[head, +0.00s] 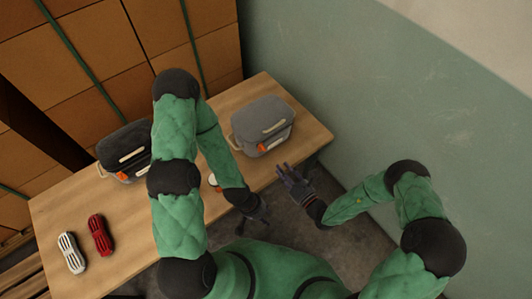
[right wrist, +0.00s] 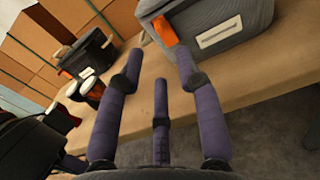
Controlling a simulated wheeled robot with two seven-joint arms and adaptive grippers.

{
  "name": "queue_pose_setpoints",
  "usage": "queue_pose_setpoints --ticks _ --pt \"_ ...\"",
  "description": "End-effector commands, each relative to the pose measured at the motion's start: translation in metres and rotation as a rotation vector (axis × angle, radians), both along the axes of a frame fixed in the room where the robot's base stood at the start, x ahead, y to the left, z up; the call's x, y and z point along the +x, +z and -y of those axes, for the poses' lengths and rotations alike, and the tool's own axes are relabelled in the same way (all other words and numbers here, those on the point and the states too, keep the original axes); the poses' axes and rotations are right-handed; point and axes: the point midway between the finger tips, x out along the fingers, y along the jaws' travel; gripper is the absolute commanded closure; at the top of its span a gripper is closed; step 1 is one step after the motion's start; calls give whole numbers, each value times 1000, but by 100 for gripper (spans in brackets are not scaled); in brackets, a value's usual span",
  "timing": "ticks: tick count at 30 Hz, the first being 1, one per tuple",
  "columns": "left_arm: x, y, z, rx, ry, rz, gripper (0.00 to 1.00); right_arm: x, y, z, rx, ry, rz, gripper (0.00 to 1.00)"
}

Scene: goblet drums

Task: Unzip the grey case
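The grey case (head: 262,122) stands on the right part of the wooden table, its lid closed as far as I can see. A pale handle strip and an orange tab (head: 262,148) show on its near side. In the right wrist view the case (right wrist: 255,30) fills the top, with the orange tab (right wrist: 164,31) at its left. My right gripper (head: 281,169) is open and empty, just in front of the case and apart from it. My left gripper (head: 254,225) hangs low in front of the table edge, its fingers spread and seemingly empty.
A black case (head: 122,150) stands left on the table (head: 145,225), partly behind my left arm. A red object (head: 100,235) and a white object (head: 72,253) lie at the near left. Stacked boxes (head: 120,50) stand behind; a green wall (head: 400,110) is at right.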

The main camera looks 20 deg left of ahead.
Motion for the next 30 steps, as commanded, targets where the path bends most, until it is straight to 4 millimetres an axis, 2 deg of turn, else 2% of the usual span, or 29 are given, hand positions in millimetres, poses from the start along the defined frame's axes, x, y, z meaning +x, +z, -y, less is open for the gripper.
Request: queue_pose_setpoints --ticks 16,21,30 --pt "0 -22 0 0 0 0 60 50 -1 -68 -2 8 4 65" --pt "0 -25 0 0 0 0 60 59 -1 -78 -1 7 2 65" --pt "0 -25 0 0 0 0 60 61 0 -81 -1 5 0 65"
